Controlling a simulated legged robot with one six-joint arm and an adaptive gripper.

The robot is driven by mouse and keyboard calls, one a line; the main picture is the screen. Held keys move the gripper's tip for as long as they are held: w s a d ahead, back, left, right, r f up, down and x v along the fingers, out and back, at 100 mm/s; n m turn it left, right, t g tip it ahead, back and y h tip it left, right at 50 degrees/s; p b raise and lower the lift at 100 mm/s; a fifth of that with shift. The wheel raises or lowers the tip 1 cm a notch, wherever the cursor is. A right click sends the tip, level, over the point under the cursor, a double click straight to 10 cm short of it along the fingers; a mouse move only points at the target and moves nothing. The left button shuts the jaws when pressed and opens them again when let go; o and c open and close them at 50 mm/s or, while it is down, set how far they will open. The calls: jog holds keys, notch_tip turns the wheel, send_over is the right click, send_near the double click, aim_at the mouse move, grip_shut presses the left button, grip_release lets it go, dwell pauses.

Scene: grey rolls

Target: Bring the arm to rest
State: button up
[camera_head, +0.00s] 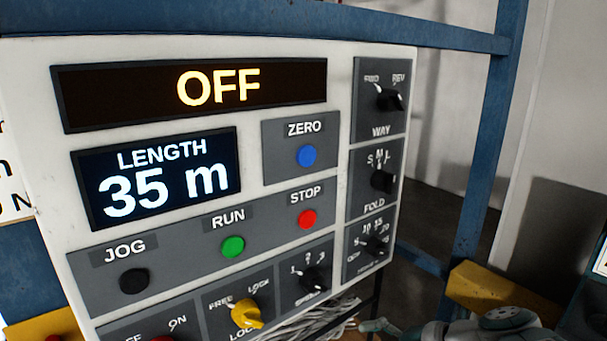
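What looks like my arm (505,318) lies low along the bottom edge at the right, with a rounded grey-green joint on top. A small grey-green tip at its left end, below the control panel's right corner, may be part of my gripper. Most of the arm is cut off by the bottom edge. Whether the gripper is open or shut does not show. The white control panel (200,53) fills the left and middle. Its upper display (218,88) reads OFF. Its length display (160,178) reads 35 m.
The panel carries a blue ZERO button (307,156), red STOP button (307,219), green RUN button (233,246), black JOG button (134,281), a yellow lock knob (246,314) and several black knobs. A blue frame post (487,140) stands at the right. A yellow block (485,285) sits behind the arm.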

jog(key=s+d+f+n+h, duration=0.1)
jog(key=s+d+n+h, duration=0.3)
jog(key=s+n+h, duration=0.4)
jog(key=shift+s+n+h, duration=0.35)
jog(key=shift+n+h, duration=0.35)
jog(key=shift+n, duration=0.4)
jog(key=shift+d+f, duration=0.1)
